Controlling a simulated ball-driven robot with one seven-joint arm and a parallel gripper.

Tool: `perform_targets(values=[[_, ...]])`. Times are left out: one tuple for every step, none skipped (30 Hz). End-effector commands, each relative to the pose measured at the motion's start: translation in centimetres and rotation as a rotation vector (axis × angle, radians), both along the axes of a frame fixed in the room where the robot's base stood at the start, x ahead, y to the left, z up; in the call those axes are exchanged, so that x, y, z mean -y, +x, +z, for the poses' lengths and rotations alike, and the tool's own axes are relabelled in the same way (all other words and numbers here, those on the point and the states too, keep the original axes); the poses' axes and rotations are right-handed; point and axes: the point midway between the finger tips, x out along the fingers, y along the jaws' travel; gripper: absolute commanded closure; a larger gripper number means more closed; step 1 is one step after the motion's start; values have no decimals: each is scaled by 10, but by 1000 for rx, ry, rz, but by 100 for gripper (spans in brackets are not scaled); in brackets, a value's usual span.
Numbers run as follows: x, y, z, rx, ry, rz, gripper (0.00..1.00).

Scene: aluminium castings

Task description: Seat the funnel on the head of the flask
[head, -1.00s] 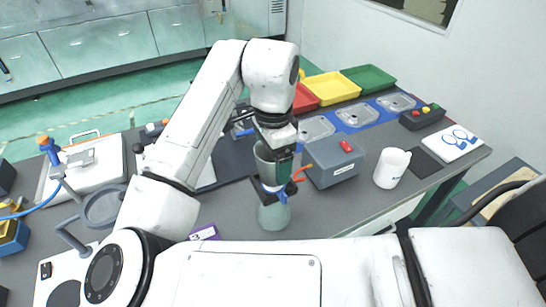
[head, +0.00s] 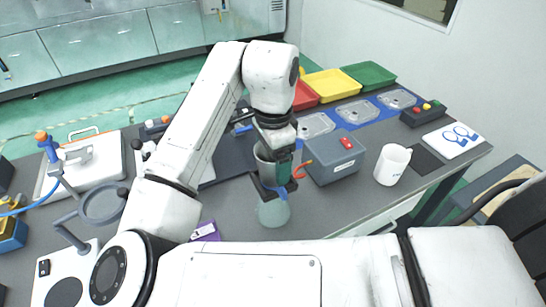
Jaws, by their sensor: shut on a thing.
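The flask (head: 273,212), pale green and see-through, stands on the dark bench directly below. A blue collar (head: 284,190) shows between the fingers and the flask. The funnel's lower end and the flask's head are mostly hidden by the fingers, so I cannot tell whether they touch.
A grey box with a red button (head: 336,158) and an orange-red hose is just right of the gripper. A white mug (head: 391,164) stands farther right. A ring stand (head: 101,203) is at left. Red, yellow (head: 331,84) and green trays line the back.

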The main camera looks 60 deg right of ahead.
Motion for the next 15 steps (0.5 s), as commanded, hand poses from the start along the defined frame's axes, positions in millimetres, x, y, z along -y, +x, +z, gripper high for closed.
perform_targets(values=[[0, 0, -2, 0, 0, 0, 49], [0, 0, -3, 0, 0, 0, 49], [0, 0, -3, 0, 0, 0, 49], [0, 0, -4, 0, 0, 0, 49], [0, 0, -5, 0, 0, 0, 49], [0, 0, -6, 0, 0, 0, 49], [0, 0, -6, 0, 0, 0, 49], [0, 0, -7, 0, 0, 0, 49], [0, 0, -7, 0, 0, 0, 14], [0, 0, -6, 0, 0, 0, 11], [0, 0, -6, 0, 0, 0, 8], [0, 0, -6, 0, 0, 0, 5], [0, 0, -6, 0, 0, 0, 2], [0, 0, -6, 0, 0, 0, 0], [0, 0, -6, 0, 0, 0, 0]])
